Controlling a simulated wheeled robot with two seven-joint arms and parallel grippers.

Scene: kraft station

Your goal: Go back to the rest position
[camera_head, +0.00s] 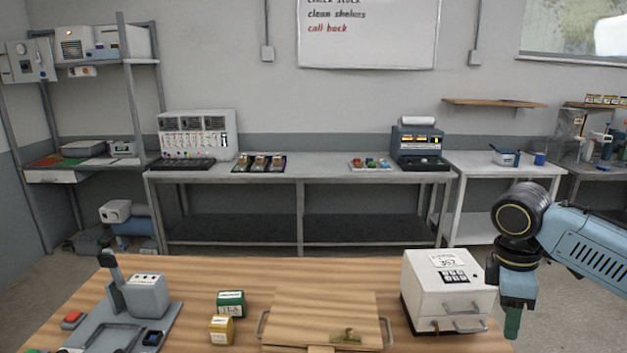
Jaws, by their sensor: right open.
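My right arm comes in from the right edge, blue with dark joints. My right gripper (512,322) hangs down beside the right side of the white drawer box (440,283), past the right end of the wooden table (245,272). It looks empty, and its fingers are seen edge-on, close to the box's drawer handles. My left gripper and left arm are not in view.
On the wooden table are a grey device (147,296) with an upright post, a green tea box (231,303), a yellow box (221,329) and a wooden tray (325,312) with metal handles. A grey bench (300,175) stands behind, across a floor gap.

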